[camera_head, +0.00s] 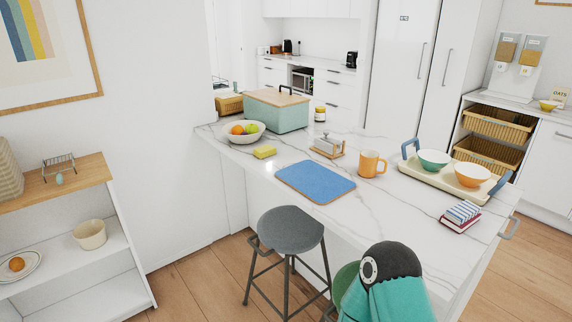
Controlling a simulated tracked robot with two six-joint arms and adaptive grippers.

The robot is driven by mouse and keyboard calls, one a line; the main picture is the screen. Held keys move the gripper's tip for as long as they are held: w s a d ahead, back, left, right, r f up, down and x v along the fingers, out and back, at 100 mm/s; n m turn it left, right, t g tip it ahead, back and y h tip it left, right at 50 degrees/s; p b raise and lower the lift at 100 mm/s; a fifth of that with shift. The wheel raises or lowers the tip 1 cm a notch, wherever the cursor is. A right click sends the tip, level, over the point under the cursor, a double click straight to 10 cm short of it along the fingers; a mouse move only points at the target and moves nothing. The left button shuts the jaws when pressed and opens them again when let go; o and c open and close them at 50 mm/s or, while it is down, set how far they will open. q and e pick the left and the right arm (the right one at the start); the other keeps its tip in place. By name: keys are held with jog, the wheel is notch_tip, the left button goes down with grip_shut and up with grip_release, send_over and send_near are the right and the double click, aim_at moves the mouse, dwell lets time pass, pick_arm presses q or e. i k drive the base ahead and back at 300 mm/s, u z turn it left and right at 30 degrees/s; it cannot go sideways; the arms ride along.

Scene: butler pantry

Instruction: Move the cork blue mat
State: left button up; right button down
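The cork blue mat (316,182) lies flat on the white marble counter (290,158), near its front edge. It is a blue rectangle with rounded corners and a thin tan cork rim along its near side. Its top is bare and nothing covers it. Neither of my grippers shows in the head view.
An orange mug (371,164), a butter dish (327,147) and a yellow sponge (264,152) stand around the mat. A tray (434,180) with two bowls and a small stack of books (461,216) lie to the right. A grey stool (290,231) stands in front. Bare counter lies right of the mat.

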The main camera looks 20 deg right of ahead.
aim_at(323, 185)
jog(key=z, duration=0.1)
jog(key=i, duration=0.95)
jog(key=u, duration=0.05)
